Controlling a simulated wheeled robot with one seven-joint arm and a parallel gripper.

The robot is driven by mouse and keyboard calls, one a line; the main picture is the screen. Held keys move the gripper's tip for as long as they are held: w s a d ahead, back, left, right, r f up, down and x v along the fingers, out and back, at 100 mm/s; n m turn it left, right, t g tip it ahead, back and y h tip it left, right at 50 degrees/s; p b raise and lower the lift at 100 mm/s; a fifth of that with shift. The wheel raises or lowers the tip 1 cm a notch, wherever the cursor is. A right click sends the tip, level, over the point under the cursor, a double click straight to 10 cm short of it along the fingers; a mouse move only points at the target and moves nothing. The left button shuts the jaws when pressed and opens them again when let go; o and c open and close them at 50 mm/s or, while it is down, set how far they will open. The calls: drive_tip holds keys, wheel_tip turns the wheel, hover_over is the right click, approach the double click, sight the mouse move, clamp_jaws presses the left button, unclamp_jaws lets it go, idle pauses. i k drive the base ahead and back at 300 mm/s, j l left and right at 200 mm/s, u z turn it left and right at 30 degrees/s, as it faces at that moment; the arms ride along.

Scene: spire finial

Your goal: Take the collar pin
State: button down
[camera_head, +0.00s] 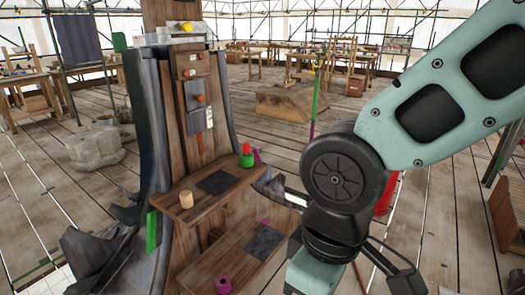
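I cannot tell for sure which thing is the collar pin. Orange-red pegs (201,98) show on the upright wooden post (196,135), above a grey plate. A tan cylinder (186,199) stands at the left of the post's upper shelf (212,208). A red and green piece (246,154) stands at that shelf's right end, with a magenta piece (257,157) beside it. My arm comes in from the upper right and bends down right of the shelves. Its fingertips do not show, so I cannot see whether they hold anything.
A lower shelf (240,276) carries a dark mat and a magenta ring-shaped piece (223,285). Torn grey sheeting (100,252) flanks the post at left. A stone block (97,148) stands on the plank floor further left. Work tables stand behind.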

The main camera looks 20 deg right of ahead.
sight(245, 146)
drive_tip(key=i+l+u, duration=0.2)
drive_tip(key=i, duration=0.3)
drive_tip(key=i+l+u, duration=0.2)
drive_tip(key=i, duration=0.3)
drive_tip(key=i+l+u, duration=0.2)
drive_tip(key=i, duration=0.25)
